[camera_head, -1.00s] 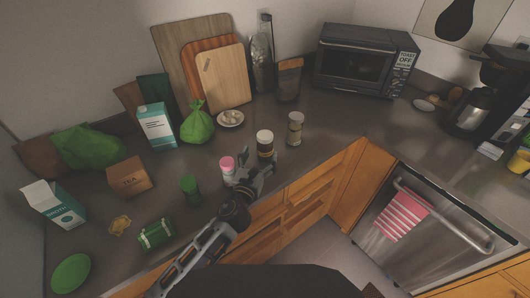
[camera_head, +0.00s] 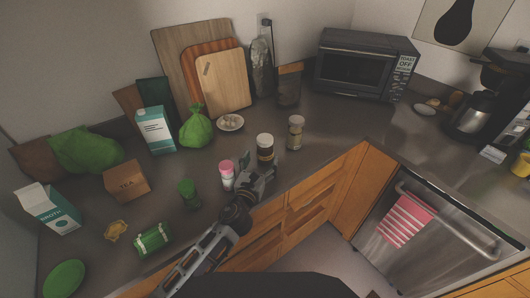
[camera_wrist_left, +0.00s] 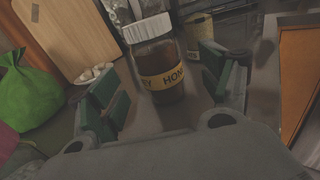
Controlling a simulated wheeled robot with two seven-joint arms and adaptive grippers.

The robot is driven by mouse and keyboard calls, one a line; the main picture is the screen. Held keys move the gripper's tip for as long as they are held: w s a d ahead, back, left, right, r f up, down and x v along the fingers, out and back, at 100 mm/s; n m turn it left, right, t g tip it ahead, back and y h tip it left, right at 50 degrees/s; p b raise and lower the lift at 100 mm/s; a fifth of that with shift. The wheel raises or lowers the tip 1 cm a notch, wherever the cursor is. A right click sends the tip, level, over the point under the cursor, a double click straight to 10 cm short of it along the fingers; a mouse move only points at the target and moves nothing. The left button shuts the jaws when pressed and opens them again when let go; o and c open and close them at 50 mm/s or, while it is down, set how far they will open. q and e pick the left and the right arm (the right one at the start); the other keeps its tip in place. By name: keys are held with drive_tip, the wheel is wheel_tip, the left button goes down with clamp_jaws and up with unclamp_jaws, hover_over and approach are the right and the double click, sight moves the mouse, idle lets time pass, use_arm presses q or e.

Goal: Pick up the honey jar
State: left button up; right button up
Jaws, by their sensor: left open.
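The honey jar (camera_head: 265,151) is a dark amber jar with a white lid and a yellow label, upright on the grey counter near its front edge. In the left wrist view the jar (camera_wrist_left: 165,85) shows its label lettering and stands between the two green-padded fingers. My left gripper (camera_head: 262,172) is open, with its fingers on either side of the jar; in the wrist view (camera_wrist_left: 165,95) gaps show beside the jar, and I see no firm contact. My right gripper is not in view.
A pink-lidded jar (camera_head: 227,172) stands close on the left of the gripper, and a spice jar (camera_head: 296,132) stands to the right. A green-lidded jar (camera_head: 188,192) is farther left. A small plate (camera_head: 231,128) of whitish items and a green bag (camera_head: 196,127) are behind.

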sight(263, 155)
use_arm(q)
drive_tip(key=shift+w+d, duration=0.15)
drive_tip(key=shift+w, duration=0.3)
drive_tip(key=shift+w, duration=0.1)
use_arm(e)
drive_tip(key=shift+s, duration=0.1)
use_arm(q)
drive_tip(key=shift+x, duration=2.5)
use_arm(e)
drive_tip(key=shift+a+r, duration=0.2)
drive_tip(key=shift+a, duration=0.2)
use_arm(q)
drive_tip(key=c, duration=1.4)
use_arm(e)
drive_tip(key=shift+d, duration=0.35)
use_arm(q)
drive_tip(key=shift+r, duration=0.15)
